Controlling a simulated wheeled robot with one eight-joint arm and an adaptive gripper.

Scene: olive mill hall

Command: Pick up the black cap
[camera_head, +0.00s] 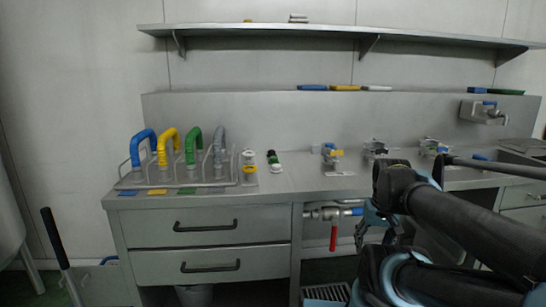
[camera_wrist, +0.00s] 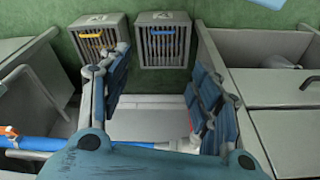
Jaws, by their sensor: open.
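A small dark item, black on top with green and white below (camera_head: 273,160), stands on the steel counter (camera_head: 300,181) right of the hose rack. Its black top may be the black cap; it is too small to be sure. My gripper (camera_wrist: 158,100) is open and empty, with its fingers wide apart in the wrist view. In the head view it hangs in front of the counter's front edge, right of and lower than the dark item. No black cap shows in the wrist view.
A rack (camera_head: 185,182) with blue, yellow, green and grey hoses stands at the left. A white and yellow fitting (camera_head: 249,160) is beside the dark item. A blue pipe (camera_wrist: 40,143) runs near my gripper.

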